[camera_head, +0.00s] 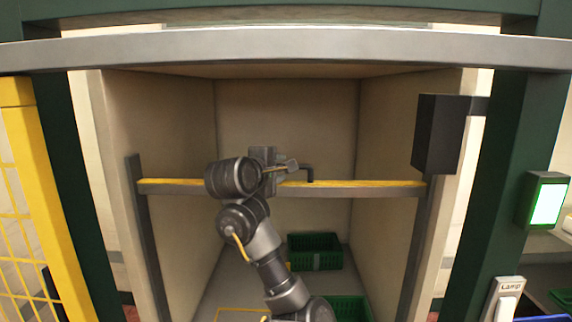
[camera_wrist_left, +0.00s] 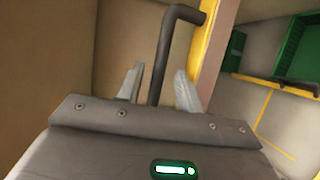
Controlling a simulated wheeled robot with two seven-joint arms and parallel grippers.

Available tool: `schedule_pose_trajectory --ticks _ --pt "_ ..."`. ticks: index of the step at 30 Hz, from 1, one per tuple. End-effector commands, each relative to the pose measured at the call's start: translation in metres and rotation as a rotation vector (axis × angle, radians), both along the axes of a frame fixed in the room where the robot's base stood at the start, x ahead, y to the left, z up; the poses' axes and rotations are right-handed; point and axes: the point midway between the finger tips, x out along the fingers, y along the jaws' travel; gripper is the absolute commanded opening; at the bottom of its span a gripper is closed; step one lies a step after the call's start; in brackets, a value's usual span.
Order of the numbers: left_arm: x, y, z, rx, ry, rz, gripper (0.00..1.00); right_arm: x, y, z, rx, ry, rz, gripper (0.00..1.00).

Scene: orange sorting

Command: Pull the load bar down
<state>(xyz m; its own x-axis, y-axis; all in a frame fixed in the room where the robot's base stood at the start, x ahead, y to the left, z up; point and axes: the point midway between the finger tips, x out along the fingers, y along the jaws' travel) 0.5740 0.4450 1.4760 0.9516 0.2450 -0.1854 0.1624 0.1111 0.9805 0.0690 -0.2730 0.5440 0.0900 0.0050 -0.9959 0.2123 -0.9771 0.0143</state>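The load bar (camera_head: 370,185), yellow on top with a grey front, runs level across the opening of the bay. In the left wrist view the black handle (camera_wrist_left: 170,50) runs between the two grey fingers of my left gripper (camera_wrist_left: 158,86). The fingers look open. My right gripper is not in view.
Grey upright posts (camera_head: 149,240) stand at both bar ends. A black box (camera_head: 438,134) hangs at the upper right. Green crates (camera_head: 315,252) sit on the bay floor below. A green-lit panel (camera_head: 547,200) and a lamp switch (camera_head: 503,300) are at right.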

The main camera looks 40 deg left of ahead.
Motion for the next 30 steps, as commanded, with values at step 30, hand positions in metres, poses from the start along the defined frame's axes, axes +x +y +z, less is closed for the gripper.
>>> schedule_pose_trajectory --ticks 30 --pt "0.044 0.012 -0.008 0.000 -0.001 0.000 0.00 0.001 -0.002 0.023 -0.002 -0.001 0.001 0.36"
